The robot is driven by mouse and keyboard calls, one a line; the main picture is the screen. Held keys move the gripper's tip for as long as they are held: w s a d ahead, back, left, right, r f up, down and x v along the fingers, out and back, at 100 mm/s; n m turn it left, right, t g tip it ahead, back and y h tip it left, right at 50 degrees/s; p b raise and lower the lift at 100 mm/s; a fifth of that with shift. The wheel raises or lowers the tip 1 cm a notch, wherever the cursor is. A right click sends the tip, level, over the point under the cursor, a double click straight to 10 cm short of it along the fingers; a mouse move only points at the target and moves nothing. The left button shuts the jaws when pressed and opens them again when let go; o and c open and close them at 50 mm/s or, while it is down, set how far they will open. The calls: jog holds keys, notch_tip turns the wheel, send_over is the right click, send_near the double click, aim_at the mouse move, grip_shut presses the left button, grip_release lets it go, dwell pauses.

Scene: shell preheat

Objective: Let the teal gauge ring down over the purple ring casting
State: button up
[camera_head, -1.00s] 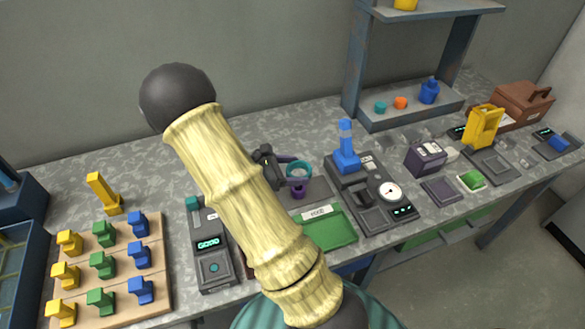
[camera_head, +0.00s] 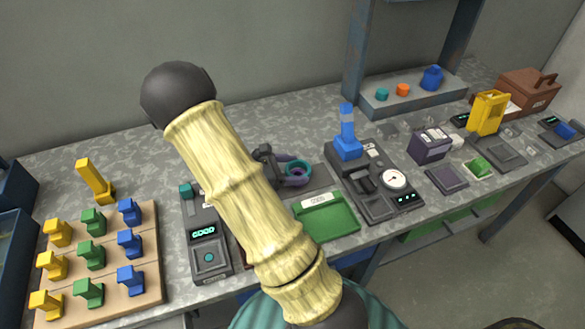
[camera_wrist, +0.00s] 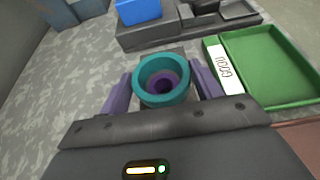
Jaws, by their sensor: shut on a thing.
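The teal gauge ring (camera_wrist: 163,68) sits between the two purple fingers of my gripper (camera_wrist: 162,84) in the wrist view, and the gripper is shut on it. The purple ring casting (camera_wrist: 162,83) shows through the ring's opening, low inside it. In the head view the teal ring (camera_head: 298,167) is low, with the purple casting (camera_head: 297,173) showing in its middle. The ring looks to be around the casting. Its lower side is hidden, so I cannot tell whether it rests on anything.
A green tray (camera_head: 326,219) with a white label lies close in front. A dial fixture (camera_head: 374,186) with a blue handle stands to the right. A device reading GOOD (camera_head: 207,246) and a board of coloured blocks (camera_head: 110,260) are to the left.

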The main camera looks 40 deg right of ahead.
jog(key=shift+f+b, duration=0.7)
jog(key=shift+f, duration=0.95)
jog(key=o, duration=1.1)
jog(key=p+v, duration=0.1)
jog(key=v, duration=1.6)
jog(key=shift+a, duration=0.2)
